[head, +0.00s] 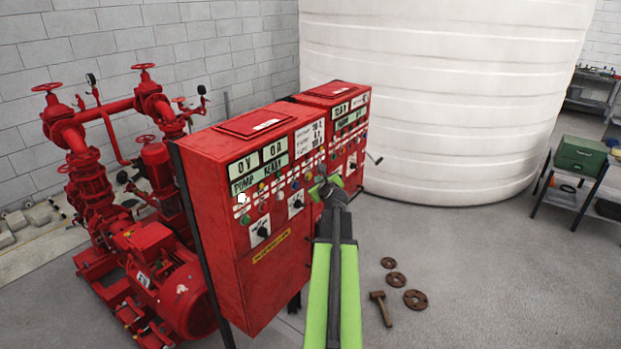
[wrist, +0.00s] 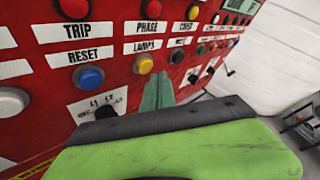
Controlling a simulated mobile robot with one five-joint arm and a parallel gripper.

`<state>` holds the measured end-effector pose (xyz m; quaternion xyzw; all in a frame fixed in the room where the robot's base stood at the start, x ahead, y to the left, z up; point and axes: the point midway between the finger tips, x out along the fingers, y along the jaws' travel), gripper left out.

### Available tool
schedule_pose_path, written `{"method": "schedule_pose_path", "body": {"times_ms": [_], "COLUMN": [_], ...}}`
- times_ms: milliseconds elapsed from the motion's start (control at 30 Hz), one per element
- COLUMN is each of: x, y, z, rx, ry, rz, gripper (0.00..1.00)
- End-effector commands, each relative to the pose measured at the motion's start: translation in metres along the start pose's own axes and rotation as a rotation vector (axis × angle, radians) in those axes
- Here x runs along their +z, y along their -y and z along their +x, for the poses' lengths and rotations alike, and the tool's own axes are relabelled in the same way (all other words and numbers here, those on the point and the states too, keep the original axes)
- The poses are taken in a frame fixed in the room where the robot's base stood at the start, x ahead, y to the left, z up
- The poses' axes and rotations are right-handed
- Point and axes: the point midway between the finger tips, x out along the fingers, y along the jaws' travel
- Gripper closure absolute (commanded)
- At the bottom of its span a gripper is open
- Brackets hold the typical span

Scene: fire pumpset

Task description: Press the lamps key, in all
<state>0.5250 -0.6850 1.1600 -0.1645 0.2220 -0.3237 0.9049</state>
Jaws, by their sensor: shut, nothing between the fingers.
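The red control panel (head: 240,220) stands in the middle of the head view. In the wrist view, the LAMPS label (wrist: 145,45) has a yellow round key (wrist: 143,64) right below it. My gripper (wrist: 158,80) is shut and empty, its green fingertips just right of and below the yellow key. In the head view my gripper (head: 326,185) is in front of the panel's right part. I cannot tell whether the fingertips touch the panel.
Rotary switches sit lower on the panel. Red pumps (head: 150,240) stand left, a white tank (head: 430,100) behind. A hammer (head: 380,308) and flanges lie on the floor.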

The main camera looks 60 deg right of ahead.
Motion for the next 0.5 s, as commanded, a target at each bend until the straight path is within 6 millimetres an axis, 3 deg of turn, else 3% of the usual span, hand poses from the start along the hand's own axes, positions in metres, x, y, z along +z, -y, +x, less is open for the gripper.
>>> {"method": "schedule_pose_path", "body": {"times_ms": [500], "x": [0.0038], "y": [-0.0038], "z": [0.0047], "rx": [0.000], "ry": [0.001], "rz": [-0.001], "gripper": [1.00]}}
